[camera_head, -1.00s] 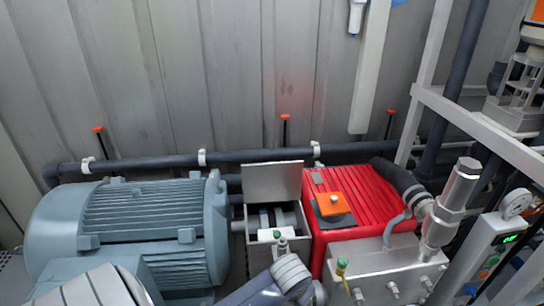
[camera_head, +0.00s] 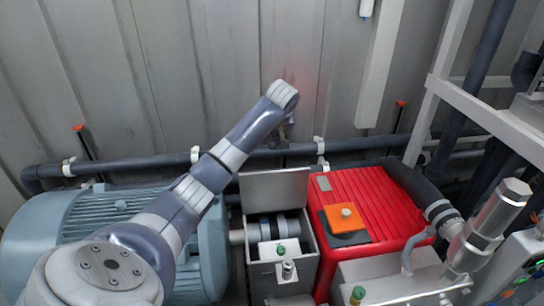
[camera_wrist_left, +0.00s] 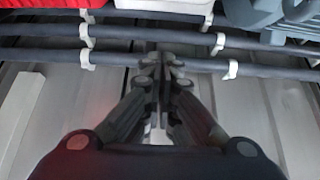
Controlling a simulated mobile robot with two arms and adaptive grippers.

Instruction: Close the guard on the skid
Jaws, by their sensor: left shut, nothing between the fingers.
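The guard (camera_head: 274,187) is a flat grey hinged plate. It stands open, upright at the back edge of the grey coupling box (camera_head: 258,272) between motor and pump. The coupling inside the box is exposed. My left arm reaches over the motor to the wall side. My left gripper (camera_head: 285,136) points down behind the guard, near the wall pipe, small and partly hidden by its wrist. In the left wrist view my left gripper (camera_wrist_left: 157,62) is shut and empty, its tips in front of the dark pipes. I see no contact with the guard. My right gripper is not in view.
The blue-grey motor (camera_head: 82,215) is at left, partly under my arm. The red pump housing (camera_head: 372,197) with an orange block (camera_head: 344,216) is at right. A dark pipe (camera_head: 240,154) runs along the corrugated wall. A white frame (camera_head: 480,110) stands at far right.

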